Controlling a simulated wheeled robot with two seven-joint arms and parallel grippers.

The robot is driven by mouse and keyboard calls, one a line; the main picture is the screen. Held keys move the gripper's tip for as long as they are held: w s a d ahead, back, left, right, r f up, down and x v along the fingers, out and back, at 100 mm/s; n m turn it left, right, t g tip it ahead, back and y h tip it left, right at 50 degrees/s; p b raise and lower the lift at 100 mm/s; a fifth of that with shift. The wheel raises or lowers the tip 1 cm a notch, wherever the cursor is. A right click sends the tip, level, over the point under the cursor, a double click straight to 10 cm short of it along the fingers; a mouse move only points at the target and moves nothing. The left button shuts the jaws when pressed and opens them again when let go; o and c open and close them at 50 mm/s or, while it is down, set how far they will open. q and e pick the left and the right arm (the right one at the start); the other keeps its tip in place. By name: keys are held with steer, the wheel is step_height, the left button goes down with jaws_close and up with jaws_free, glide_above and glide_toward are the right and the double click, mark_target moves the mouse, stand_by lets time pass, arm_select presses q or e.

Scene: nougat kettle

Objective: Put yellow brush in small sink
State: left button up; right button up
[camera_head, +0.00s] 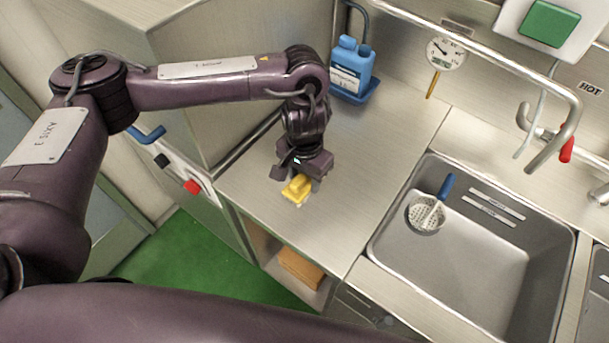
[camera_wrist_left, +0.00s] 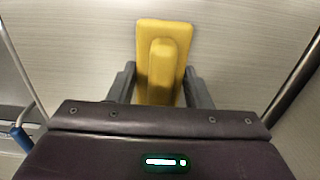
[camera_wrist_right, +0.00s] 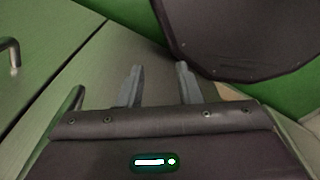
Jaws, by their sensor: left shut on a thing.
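The yellow brush (camera_head: 297,187) is at the left part of the steel counter, under my left gripper (camera_head: 300,178). In the left wrist view the brush (camera_wrist_left: 164,50) lies between the two fingers of the left gripper (camera_wrist_left: 160,85), which is shut on its raised handle. I cannot tell whether the brush touches the counter. A steel sink (camera_head: 470,270) is at the right, with a blue-handled strainer (camera_head: 427,214) in it. Part of another sink (camera_head: 600,275) shows at the right edge. My right gripper (camera_wrist_right: 158,85) is open and empty in the right wrist view, away from the counter.
Blue bottles (camera_head: 352,65) stand in a holder at the back of the counter. A gauge (camera_head: 446,53), a pipe and a tap with a red lever (camera_head: 566,149) are above the sink. The counter (camera_head: 370,160) between brush and sink is clear.

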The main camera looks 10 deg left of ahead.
arm_select(q)
steer(key=shift+d, duration=0.1)
steer(key=o, duration=1)
steer(key=shift+c, duration=0.2)
